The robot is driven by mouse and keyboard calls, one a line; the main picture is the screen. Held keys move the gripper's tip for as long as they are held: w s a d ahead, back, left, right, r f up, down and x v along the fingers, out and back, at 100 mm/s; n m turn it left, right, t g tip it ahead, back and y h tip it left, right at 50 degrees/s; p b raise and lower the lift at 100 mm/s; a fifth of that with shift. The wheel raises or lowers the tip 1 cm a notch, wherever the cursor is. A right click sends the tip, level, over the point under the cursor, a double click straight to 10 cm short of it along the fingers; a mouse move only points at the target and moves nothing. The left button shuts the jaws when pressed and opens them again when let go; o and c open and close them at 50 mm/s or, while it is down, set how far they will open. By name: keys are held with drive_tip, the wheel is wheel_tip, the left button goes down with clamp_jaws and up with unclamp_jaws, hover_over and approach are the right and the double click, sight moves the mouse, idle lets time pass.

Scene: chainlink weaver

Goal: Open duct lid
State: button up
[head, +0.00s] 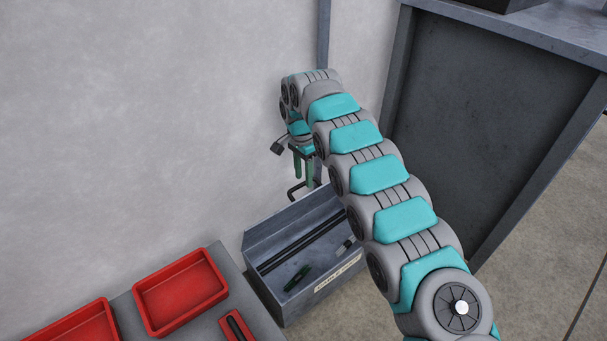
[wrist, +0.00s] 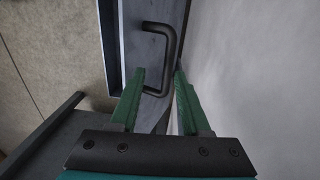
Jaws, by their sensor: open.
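The grey cable duct (head: 318,292) is an open-topped box with a pale label on its front, standing by the wall. Its inside shows. A grey panel that looks like its lid (head: 290,222) stands raised at the back, towards the wall. A black bent handle (head: 294,192) sticks up at that panel's upper edge; it also shows in the wrist view (wrist: 170,50). My gripper (head: 303,172) is open and empty, pointing down just above the handle. In the wrist view its green fingertips (wrist: 160,74) lie on either side of the handle's lower part. Contact cannot be told.
Dark cables (head: 300,245) and a small green-and-black tool (head: 297,278) lie in the duct. Red trays (head: 180,292) sit on a grey bench at lower left. A large dark cabinet (head: 470,110) stands at right. The pale wall (head: 140,120) is close behind my gripper.

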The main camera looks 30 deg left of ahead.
sight(309, 195)
drive_tip(key=shift+s+d, duration=0.5)
drive_tip(key=shift+d, duration=0.3)
drive_tip(key=shift+s+d+r, duration=0.25)
drive_tip(key=shift+s+d, duration=0.9)
drive_tip(key=shift+s, duration=0.15)
drive_tip(key=s+d, duration=0.6)
drive_tip(key=shift+s+d+r+b, duration=0.35)
drive_tip(key=shift+s+d+b, duration=0.05)
drive_tip(key=shift+b, duration=0.05)
